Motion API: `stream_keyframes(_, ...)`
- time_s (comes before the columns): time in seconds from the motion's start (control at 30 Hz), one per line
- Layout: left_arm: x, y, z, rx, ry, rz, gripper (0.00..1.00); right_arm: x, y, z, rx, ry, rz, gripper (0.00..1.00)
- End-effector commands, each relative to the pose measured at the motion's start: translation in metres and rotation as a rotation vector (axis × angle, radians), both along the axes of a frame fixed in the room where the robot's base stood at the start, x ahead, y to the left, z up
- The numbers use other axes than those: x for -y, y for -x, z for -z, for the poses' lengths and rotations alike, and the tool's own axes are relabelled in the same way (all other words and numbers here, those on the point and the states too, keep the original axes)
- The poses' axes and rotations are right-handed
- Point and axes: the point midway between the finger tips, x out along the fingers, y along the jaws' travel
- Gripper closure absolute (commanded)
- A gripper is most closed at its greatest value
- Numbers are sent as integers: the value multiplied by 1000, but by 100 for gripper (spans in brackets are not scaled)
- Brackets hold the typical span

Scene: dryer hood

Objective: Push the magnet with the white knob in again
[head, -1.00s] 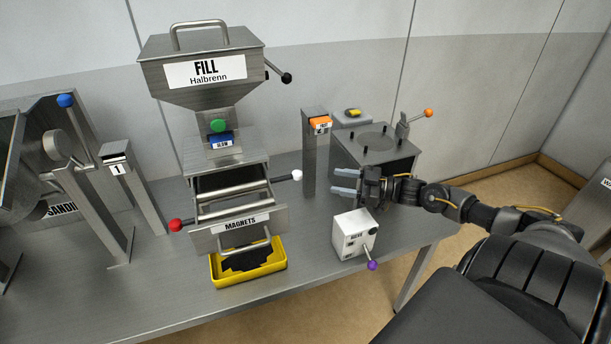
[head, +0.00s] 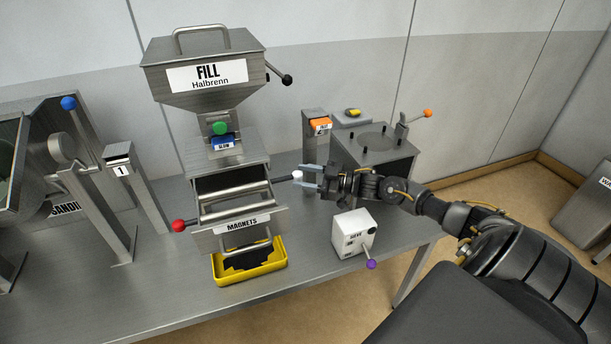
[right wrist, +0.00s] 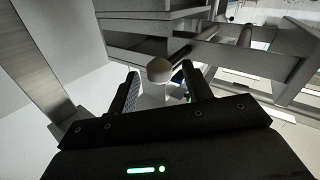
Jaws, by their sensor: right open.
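The white knob (head: 297,175) sits on the end of a rod that sticks out to the right of the magnets unit (head: 240,222). My right gripper (head: 308,177) is open, with its fingers pointing left at the knob. In the right wrist view the knob (right wrist: 159,70) shows between and just beyond the two open fingertips (right wrist: 165,88). I cannot tell whether a finger touches it. A red knob (head: 179,225) ends another rod on the left side of the unit. My left gripper is not in view.
A yellow tray (head: 281,271) stands under the magnets unit. A post with an orange tag (head: 311,150) stands just behind my right gripper. A white box with a purple-knobbed lever (head: 352,232) stands in front of it. The table's front left is clear.

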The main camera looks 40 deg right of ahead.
Motion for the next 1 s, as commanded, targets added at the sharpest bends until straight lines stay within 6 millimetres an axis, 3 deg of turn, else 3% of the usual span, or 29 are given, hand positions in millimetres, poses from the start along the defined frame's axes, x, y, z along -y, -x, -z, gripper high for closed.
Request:
stream_keyframes(0.2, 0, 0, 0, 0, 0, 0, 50, 0, 0, 0, 0, 0, 0, 53)
stream_keyframes(0.57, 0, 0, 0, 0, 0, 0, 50, 0, 0, 0, 0, 0, 0, 100)
stream_keyframes(0.77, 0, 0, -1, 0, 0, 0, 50, -2, -1, 0, -1, -1, 0, 100)
stream_keyframes(1.0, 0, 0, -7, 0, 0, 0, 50, -34, -12, -1, 1, -3, -2, 100)
